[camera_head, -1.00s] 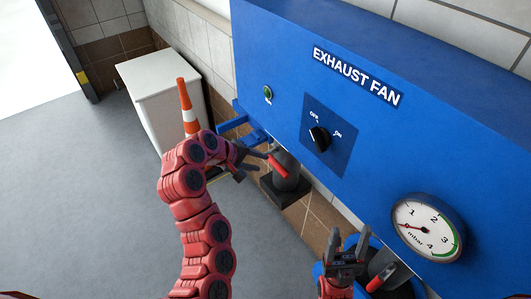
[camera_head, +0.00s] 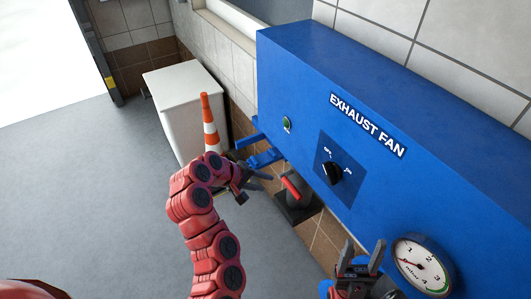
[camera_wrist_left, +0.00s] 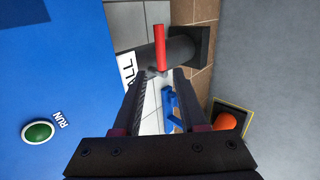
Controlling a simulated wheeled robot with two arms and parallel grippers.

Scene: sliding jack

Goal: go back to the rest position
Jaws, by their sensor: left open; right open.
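My left gripper (camera_head: 262,181) is at the middle of the head view, on a red arm, left of a dark valve with a red handle (camera_head: 291,188). In the left wrist view its two fingers (camera_wrist_left: 162,75) are open with nothing between them, and the red handle (camera_wrist_left: 160,48) shows beyond the tips. My right gripper (camera_head: 362,256) is at the bottom right of the head view, below the blue exhaust fan box (camera_head: 400,180). Its fingers point up, apart and empty. The box carries a black OFF/ON knob (camera_head: 332,172), a green lamp (camera_head: 287,123) and a round mbar gauge (camera_head: 422,265).
A blue bracket (camera_head: 262,158) sticks out near my left gripper. An orange and white cone (camera_head: 208,122) stands beside a white cabinet (camera_head: 182,105) at the back left. The grey floor (camera_head: 80,200) on the left is clear.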

